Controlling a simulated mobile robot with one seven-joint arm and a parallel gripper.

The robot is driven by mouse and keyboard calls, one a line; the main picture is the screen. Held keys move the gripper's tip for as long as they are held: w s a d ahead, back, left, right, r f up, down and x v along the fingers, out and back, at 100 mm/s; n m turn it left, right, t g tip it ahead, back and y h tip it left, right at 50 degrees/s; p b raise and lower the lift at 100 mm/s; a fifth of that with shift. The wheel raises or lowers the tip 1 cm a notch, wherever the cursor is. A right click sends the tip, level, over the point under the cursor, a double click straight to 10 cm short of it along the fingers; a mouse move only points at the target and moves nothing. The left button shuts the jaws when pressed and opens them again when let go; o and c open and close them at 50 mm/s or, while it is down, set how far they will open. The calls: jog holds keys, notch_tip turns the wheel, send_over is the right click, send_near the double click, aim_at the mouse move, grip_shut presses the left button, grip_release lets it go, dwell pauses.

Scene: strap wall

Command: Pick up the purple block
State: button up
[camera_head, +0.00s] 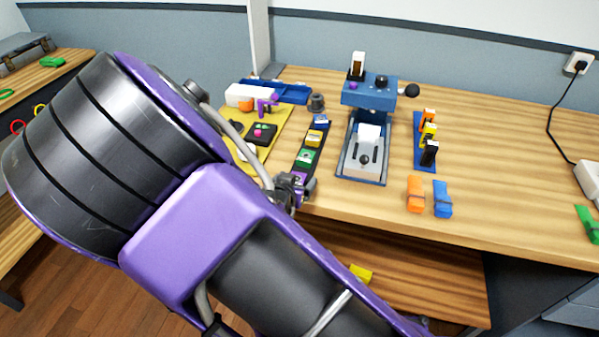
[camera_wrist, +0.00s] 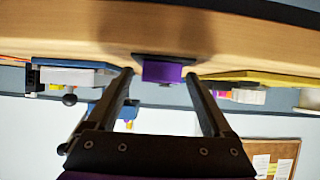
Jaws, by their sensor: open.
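The purple block (camera_head: 298,179) sits at the near end of a dark strip (camera_head: 309,143) that also carries blue, yellow and green blocks. In the wrist view the purple block (camera_wrist: 163,71) shows between my two fingertips, with a dark base behind it. My gripper (camera_wrist: 159,75) is open, with a gap between the block and each finger. In the head view my gripper (camera_head: 297,191) is at the table's front edge by the block, partly hidden behind my arm. I cannot tell how far the fingers reach along the block.
A blue and grey press-like fixture (camera_head: 370,95) stands right of the strip. A yellow mat (camera_head: 275,135) with small parts lies left. A blue strip (camera_head: 418,150) holds upright blocks. Orange (camera_head: 415,194) and blue (camera_head: 442,199) bundles lie near the front edge. A lower shelf (camera_head: 420,285) is below.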

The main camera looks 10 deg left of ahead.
grip_shut()
dwell(0.3)
